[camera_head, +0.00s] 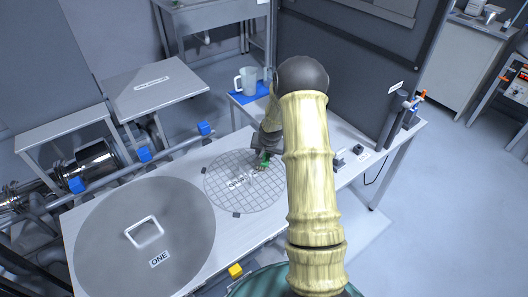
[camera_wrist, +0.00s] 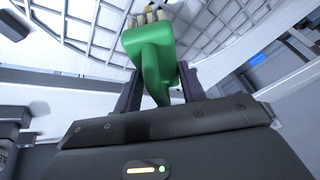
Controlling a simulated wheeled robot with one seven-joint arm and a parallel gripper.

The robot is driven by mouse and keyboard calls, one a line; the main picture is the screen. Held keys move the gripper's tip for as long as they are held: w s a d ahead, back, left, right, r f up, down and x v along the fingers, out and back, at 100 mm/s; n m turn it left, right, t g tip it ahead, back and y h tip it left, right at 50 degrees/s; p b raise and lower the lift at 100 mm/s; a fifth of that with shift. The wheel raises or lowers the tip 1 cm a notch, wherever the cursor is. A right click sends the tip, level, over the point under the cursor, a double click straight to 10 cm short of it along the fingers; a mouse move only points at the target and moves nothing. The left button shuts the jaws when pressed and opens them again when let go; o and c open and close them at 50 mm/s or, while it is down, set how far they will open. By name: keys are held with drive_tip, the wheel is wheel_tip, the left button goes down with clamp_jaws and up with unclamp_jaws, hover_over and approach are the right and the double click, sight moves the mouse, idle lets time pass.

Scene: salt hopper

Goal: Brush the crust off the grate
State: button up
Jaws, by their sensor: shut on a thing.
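The round grate (camera_head: 232,186) is set in the table top, with a wire grid and patches of pale crust (camera_head: 240,181) near its middle. My gripper (camera_head: 264,158) is over the grate's upper right part, partly hidden by my arm. It is shut on a green brush (camera_head: 264,163). In the wrist view the green brush (camera_wrist: 150,55) stands between the two dark fingers, with pale bristles at its far end against the grate (camera_wrist: 90,15). I cannot tell whether the bristles touch the wires.
A large round lid (camera_head: 185,215) marked ONE lies left of the grate. A clear jug (camera_head: 248,80) stands on a blue mat (camera_head: 235,98) behind. Blue-handled valves (camera_head: 144,154) line the left pipe. A yellow block (camera_head: 236,271) sits at the front edge. A dark panel rises at the back right.

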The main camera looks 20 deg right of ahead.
drive_tip(key=shift+w+d+f+p, duration=0.1)
drive_tip(key=shift+w+d+p, duration=0.1)
drive_tip(key=shift+d, duration=0.55)
drive_tip(key=shift+w+d+p, duration=0.1)
drive_tip(key=shift+d+p, duration=0.1)
drive_tip(key=shift+d, duration=0.55)
drive_tip(key=shift+a, duration=0.1)
drive_tip(key=shift+s+f, duration=0.15)
drive_tip(key=shift+s+a+f+b, duration=0.1)
drive_tip(key=shift+a+b, duration=0.25)
drive_tip(key=shift+a, duration=0.2)
drive_tip(key=shift+s+a, duration=0.25)
drive_tip(key=shift+a, duration=0.95)
